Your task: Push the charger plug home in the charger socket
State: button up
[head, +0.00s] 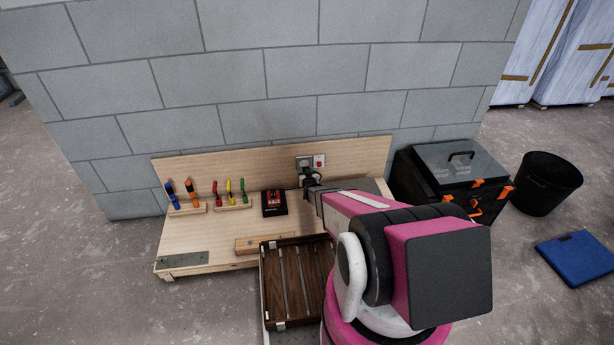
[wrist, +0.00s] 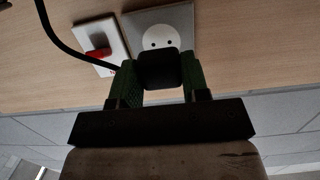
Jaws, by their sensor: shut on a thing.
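The charger socket (wrist: 158,38) is a round white face with two dark holes on a grey plate in the wrist view. In the head view its plate (head: 303,161) is on the wooden backboard. My gripper (wrist: 158,80) is shut on the black charger plug (wrist: 159,69), with a green finger on either side. The plug is in front of the socket and covers part of its face, while both holes show beside it. The plug's pins are hidden, and I cannot tell the gap to the socket. In the head view my gripper (head: 308,181) is just below the socket plate.
A red switch (wrist: 98,53) sits on a white plate beside the socket. A black cable (wrist: 62,45) runs near it. A black toolbox (head: 455,180) is at right.

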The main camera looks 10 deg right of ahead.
jog(key=shift+w, duration=1.6)
jog(key=shift+w, duration=0.6)
dwell(1.0)
jog(key=o, duration=1)
jog(key=shift+c, duration=0.2)
jog(key=shift+s, duration=0.1)
send_near(305, 168)
jog(key=shift+w+d+f, duration=0.25)
jog(key=shift+w+f, duration=0.6)
jog(key=shift+w, duration=0.15)
